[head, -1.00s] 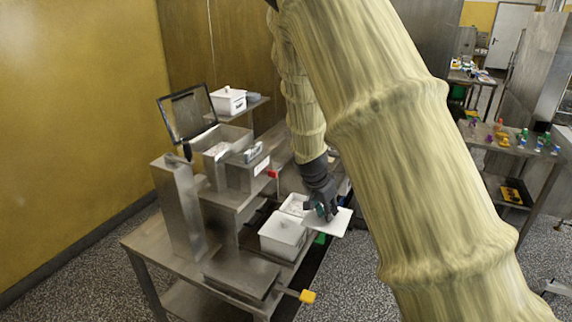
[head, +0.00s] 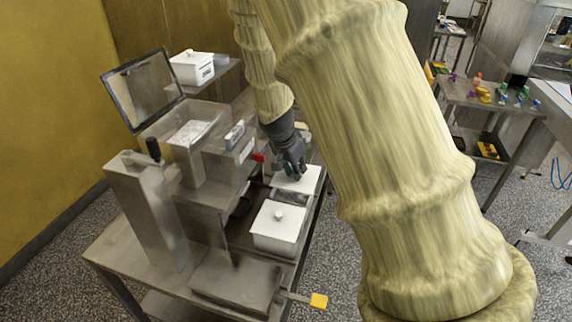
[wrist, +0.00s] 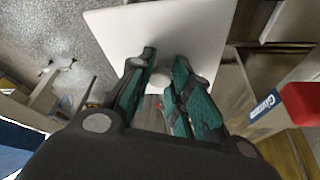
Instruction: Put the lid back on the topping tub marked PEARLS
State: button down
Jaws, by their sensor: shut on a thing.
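My gripper (head: 290,172) is shut on the knob of a flat white square lid (head: 305,183). In the wrist view the teal-padded fingers (wrist: 164,80) close around the knob, and the lid (wrist: 190,25) spreads out beyond them. In the head view the lid is at the rear of the tub row, behind a white tub (head: 275,241) that has its own knobbed lid on. The open tub seen there earlier is now mostly hidden under the lid and gripper. I cannot tell whether the lid touches it. No PEARLS marking is readable.
The steel machine (head: 150,210) with a raised dark-framed panel (head: 145,88) stands left of the tubs. A red knob (head: 259,157) sits close to my gripper's left. Another white lidded tub (head: 192,68) stands on a high shelf. A yellow-ended handle (head: 318,300) juts out at the front.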

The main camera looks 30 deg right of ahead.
aim_at(292, 179)
jog(key=shift+s+f+b, duration=0.35)
jog(key=shift+s+b, duration=0.05)
jog(key=shift+s, duration=0.2)
jog(key=w+f, duration=0.2)
jog(key=w+f+b, duration=0.1)
jog(key=w+f, duration=0.1)
jog(key=shift+f, duration=0.4)
jog(key=shift+s+r+b, duration=0.15)
jog(key=shift+s+r, duration=0.05)
jog(key=shift+s, duration=0.35)
jog(key=shift+s+r+b, duration=0.15)
jog(key=shift+s, duration=0.35)
jog(key=shift+w+f, duration=0.5)
jog(key=shift+w, duration=0.15)
jog(key=shift+s+r, duration=0.3)
jog(key=shift+s, duration=0.1)
jog(key=shift+w+a+f, duration=0.1)
jog(key=shift+w+f, duration=0.05)
